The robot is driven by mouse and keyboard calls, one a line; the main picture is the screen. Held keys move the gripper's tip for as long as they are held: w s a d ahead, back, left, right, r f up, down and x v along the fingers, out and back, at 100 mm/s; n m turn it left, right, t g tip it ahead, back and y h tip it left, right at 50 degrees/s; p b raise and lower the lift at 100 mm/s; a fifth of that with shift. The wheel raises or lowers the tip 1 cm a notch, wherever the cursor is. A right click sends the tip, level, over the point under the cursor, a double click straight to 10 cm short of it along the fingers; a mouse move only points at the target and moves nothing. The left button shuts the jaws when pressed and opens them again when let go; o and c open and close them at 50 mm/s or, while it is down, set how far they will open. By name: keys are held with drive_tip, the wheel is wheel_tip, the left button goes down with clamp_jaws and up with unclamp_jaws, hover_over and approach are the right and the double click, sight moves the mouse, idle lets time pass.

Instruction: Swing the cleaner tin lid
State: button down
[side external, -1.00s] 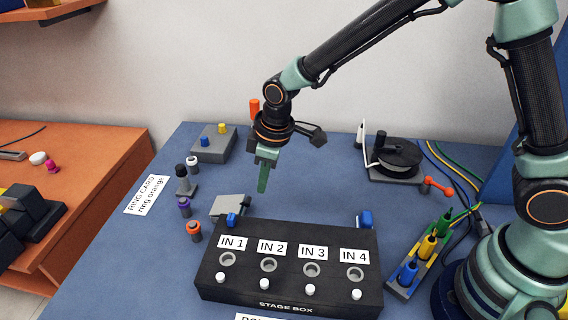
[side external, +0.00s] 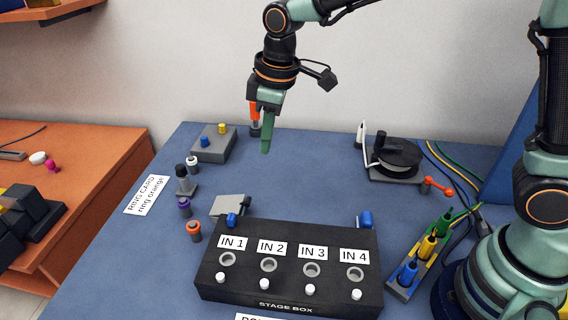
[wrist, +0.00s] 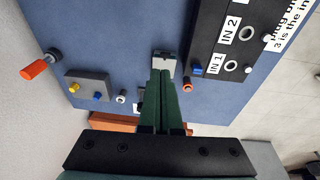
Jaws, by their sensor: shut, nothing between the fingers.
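A small flat light-grey piece (side external: 227,205) with a dark knob at its right lies behind the left end of the stage box. It looks like the cleaner tin with its lid, but no label shows. In the wrist view a light-grey square piece (wrist: 165,61), likely the same one, shows just beyond my fingertips. My gripper (side external: 265,150) is shut and empty, pointing down in the air above the mat, farther back than the grey piece and apart from it. My green fingers (wrist: 163,74) lie together in the wrist view. Whether the lid is open is too small to tell.
The black stage box (side external: 290,250) stands in front. Small ringed plugs (side external: 184,206) stand at left, near a grey box (side external: 213,146) with blue and yellow pegs. An orange-handled tool (side external: 254,113) stands behind my gripper. A reel (side external: 398,155) sits back right. The mat's middle is clear.

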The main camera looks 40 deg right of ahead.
sight(250, 198)
drive_tip(key=w+a+f, duration=0.1)
drive_tip(key=f, duration=0.3)
drive_tip(key=a+f, duration=0.1)
drive_tip(key=f, duration=0.3)
drive_tip(key=w+a+f, duration=0.1)
drive_tip(key=f, duration=0.4)
drive_tip(key=shift+w+f, duration=0.1)
drive_tip(key=shift+w, duration=0.25)
drive_tip(key=shift+d, duration=0.1)
drive_tip(key=shift+s+d+f, duration=0.25)
drive_tip(key=shift+f, duration=0.4)
drive_tip(key=shift+s+d+f, duration=0.25)
drive_tip(key=shift+f, duration=0.35)
